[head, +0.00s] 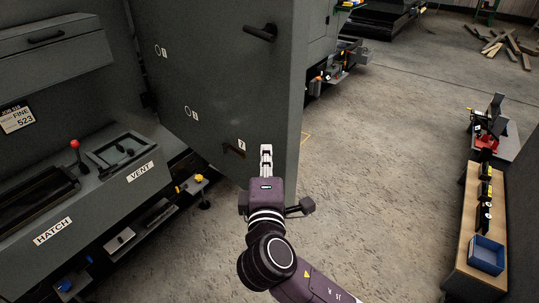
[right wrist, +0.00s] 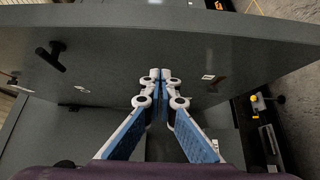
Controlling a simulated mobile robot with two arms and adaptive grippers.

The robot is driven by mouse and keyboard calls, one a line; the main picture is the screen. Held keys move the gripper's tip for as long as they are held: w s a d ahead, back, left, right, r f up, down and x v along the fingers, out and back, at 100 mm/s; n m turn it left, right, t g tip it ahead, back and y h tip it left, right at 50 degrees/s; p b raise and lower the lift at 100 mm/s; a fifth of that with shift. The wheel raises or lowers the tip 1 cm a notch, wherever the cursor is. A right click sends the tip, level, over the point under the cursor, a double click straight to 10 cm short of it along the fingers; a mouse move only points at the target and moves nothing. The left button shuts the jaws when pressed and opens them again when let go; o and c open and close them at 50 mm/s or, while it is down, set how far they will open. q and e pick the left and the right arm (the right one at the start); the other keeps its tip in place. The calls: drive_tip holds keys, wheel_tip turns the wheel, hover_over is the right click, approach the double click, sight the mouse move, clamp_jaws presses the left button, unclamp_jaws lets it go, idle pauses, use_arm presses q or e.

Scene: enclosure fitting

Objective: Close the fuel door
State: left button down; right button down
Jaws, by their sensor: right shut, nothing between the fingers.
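A large dark grey door panel (head: 215,75), which I take to be the fuel door, stands swung out from the grey enclosure. It has a black handle (head: 261,32) near its top right and small white numbered labels. No label naming it is readable. My right gripper (head: 266,148) is shut and empty, at the lower part of the panel near its free edge. In the right wrist view the shut fingertips (right wrist: 161,75) are in front of the panel (right wrist: 220,50); I cannot tell whether they touch it. The handle (right wrist: 50,56) is to their left. My left gripper is not in view.
At left is the enclosure's sloped console with VENT (head: 140,172) and HATCH (head: 53,231) labels and a red-knobbed lever (head: 75,145). At right stands a wooden bench (head: 468,228) with a blue bin (head: 487,254). The concrete floor between is clear.

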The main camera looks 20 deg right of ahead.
drive_tip(key=p, duration=0.1)
approach(277, 122)
drive_tip(key=w+a, duration=0.2)
drive_tip(key=w, duration=0.2)
drive_tip(key=shift+w+d+r+p, duration=0.1)
drive_tip(key=shift+w+d+p, duration=0.2)
drive_tip(key=shift+d, duration=0.3)
drive_tip(key=shift+w+d+p, duration=0.25)
drive_tip(key=shift+w+d, duration=0.05)
drive_tip(key=shift+d, duration=0.35)
drive_tip(key=shift+w+d, duration=0.2)
drive_tip(key=shift+d, duration=0.35)
